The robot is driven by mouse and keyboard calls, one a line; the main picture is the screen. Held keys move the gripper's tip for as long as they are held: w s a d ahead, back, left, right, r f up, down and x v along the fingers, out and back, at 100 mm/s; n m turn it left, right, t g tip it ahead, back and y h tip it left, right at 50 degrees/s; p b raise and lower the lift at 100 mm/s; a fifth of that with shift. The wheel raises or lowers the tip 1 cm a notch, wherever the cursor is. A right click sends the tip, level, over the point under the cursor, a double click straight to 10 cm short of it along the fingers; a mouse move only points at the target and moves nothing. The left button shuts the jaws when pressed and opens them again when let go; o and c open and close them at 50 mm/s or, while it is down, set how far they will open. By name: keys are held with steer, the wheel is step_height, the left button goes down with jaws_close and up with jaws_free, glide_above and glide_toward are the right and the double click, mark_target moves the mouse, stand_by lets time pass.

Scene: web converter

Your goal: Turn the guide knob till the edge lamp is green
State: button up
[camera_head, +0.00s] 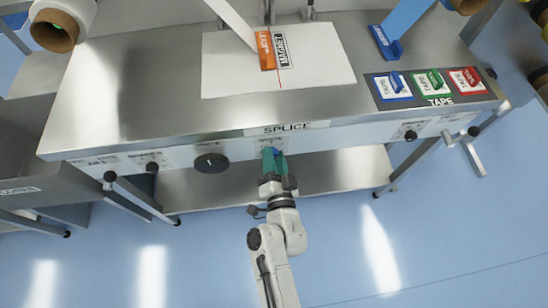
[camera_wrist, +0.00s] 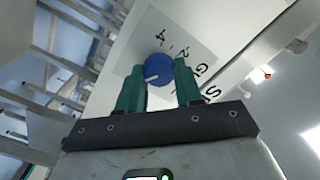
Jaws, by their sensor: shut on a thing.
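The guide knob (camera_wrist: 158,68) is blue, with a white pointer line, and sits on a pale panel with dial digits beside it in the wrist view. My gripper (camera_wrist: 160,80) has its green fingers on either side of this knob and is shut on it. In the head view my gripper (camera_head: 272,156) is at the front face of the bench, below the SPLICE label, and mostly hides the knob. A small orange-red glowing spot (camera_wrist: 262,75) shows at the right of the wrist view; I cannot tell whether it is the edge lamp.
A large black knob (camera_head: 211,163) is left of my gripper on the same steel bench (camera_head: 130,100). A small black knob (camera_head: 410,135) is at the right. On top are a white splice plate (camera_head: 225,75) and a tape holder (camera_head: 433,101). Blue floor in front looks clear.

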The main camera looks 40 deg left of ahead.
stand_by(0.3)
steer(key=o, duration=1)
steer(key=shift+o, duration=0.2)
steer(key=b+v, duration=0.1)
steer(key=v, duration=1)
steer(key=shift+b, duration=0.35)
